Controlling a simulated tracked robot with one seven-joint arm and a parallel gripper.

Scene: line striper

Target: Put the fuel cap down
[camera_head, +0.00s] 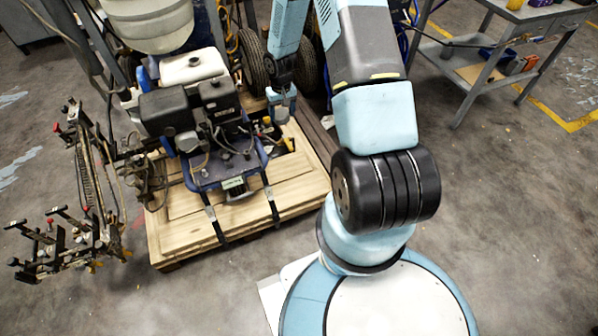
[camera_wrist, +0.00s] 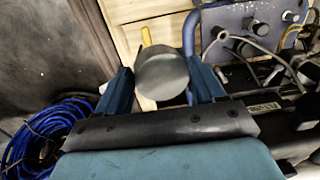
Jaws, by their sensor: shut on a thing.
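The fuel cap (camera_wrist: 162,76) is a grey, round piece with a flat top. In the wrist view it sits between the two blue fingers of my gripper (camera_wrist: 163,84), which is shut on it. In the head view my gripper (camera_head: 281,104) is at the back right of the line striper, over the right part of the wooden pallet (camera_head: 175,237). The cap is too small to make out clearly there. Whether it touches anything below cannot be told.
The line striper's engine (camera_head: 190,112) stands on the pallet, left of my gripper. Blue coiled hose (camera_wrist: 48,135) lies at the left in the wrist view. A grey metal workbench (camera_head: 530,18) stands at the upper right. The floor in front is clear.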

